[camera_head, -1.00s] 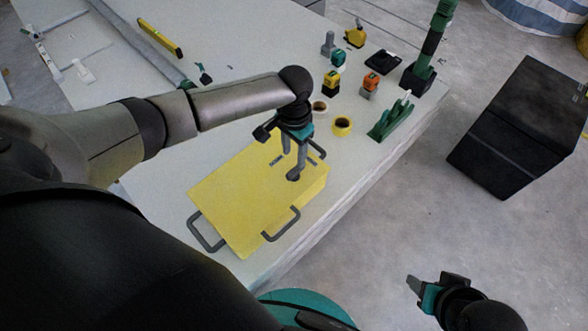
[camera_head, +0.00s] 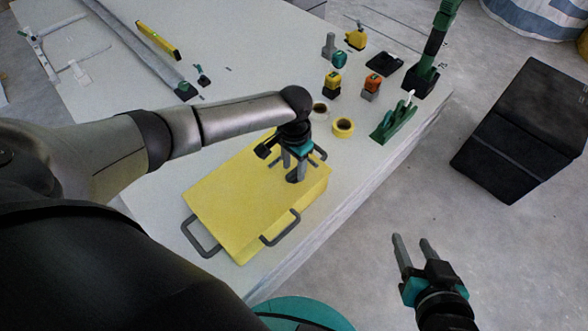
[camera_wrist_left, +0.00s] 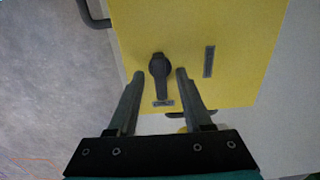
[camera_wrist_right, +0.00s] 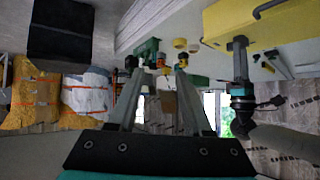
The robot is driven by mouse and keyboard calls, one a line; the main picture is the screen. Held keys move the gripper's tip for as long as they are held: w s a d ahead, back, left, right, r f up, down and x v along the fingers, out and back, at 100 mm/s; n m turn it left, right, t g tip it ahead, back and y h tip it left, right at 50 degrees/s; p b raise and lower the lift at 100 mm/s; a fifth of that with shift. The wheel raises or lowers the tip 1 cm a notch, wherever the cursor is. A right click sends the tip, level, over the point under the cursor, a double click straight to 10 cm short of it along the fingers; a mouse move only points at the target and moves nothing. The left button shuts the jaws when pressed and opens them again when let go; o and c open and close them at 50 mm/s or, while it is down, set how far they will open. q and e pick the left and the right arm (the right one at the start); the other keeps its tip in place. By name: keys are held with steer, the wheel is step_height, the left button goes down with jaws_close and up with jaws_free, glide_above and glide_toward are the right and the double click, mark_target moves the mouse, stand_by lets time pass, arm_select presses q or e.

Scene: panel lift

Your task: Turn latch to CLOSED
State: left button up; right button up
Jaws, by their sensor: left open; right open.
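The yellow panel box (camera_head: 235,200) lies flat on the pale table, with grey handles at its edges. Its dark latch (camera_wrist_left: 159,75) shows in the left wrist view, its narrow arm directed at the lower of two small grey labels (camera_wrist_left: 163,103). The other label (camera_wrist_left: 209,61) is to the right; neither is legible. My left gripper (camera_head: 295,172) is open above the box's far right part, its fingers (camera_wrist_left: 160,82) on either side of the latch. Contact cannot be told. My right gripper (camera_head: 413,240) is open and empty, off the table at lower right.
Two tape rolls (camera_head: 343,127), a green stand (camera_head: 394,120) and several small tools stand on the table beyond the box. A yellow level (camera_head: 158,39) lies at the back left. A black case (camera_head: 525,125) is on the floor at right. Floor around my right gripper is clear.

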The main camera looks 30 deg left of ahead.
arm_select(q)
steer(key=shift+f, duration=0.55)
jaws_close()
stand_by(0.5)
